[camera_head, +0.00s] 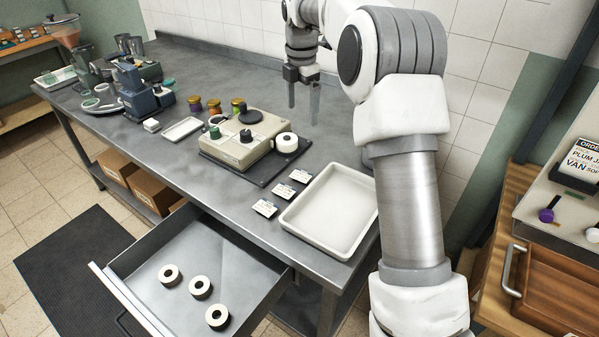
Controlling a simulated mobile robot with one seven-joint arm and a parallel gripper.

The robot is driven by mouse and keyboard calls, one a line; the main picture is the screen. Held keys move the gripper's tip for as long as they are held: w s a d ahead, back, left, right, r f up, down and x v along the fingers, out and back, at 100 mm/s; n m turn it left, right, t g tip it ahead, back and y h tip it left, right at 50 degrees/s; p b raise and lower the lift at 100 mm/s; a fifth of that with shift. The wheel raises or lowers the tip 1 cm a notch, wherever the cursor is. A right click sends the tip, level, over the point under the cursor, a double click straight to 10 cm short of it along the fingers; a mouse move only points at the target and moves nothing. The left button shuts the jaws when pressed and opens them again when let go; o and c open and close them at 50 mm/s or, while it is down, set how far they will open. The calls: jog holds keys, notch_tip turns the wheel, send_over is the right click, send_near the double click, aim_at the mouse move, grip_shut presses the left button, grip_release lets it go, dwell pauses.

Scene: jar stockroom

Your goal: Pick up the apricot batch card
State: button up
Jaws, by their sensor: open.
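Several small printed cards lie on the steel bench between the label machine and the white tray. One card (299,176) lies farthest back, a second card (284,190) lies in the middle, and a third card (265,208) lies nearest the front edge. Their print is too small to read, so I cannot tell which is the apricot batch card. My gripper (303,104) is open and empty, fingers pointing down, above the back of the bench near the tiled wall. It is behind the cards and apart from them.
A label machine (236,148) stands left of the cards, with a white roll (287,142). An empty white tray (318,241) is to their right. Below, an open drawer (228,252) juts out with several rolls. Small jars (195,104) stand behind the machine.

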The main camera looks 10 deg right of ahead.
jog(key=w+f+n, duration=0.4)
jog(key=f, duration=0.3)
jog(key=g, duration=0.1)
send_over(301, 175)
notch_tip(301, 175, down, 13)
jog(key=shift+d+r, duration=0.1)
jog(key=shift+s+f, duration=0.1)
jog(key=shift+f, duration=2.55)
jog(key=c, duration=1.2)
jog(key=shift+r, duration=0.1)
jog(key=shift+c, duration=0.2)
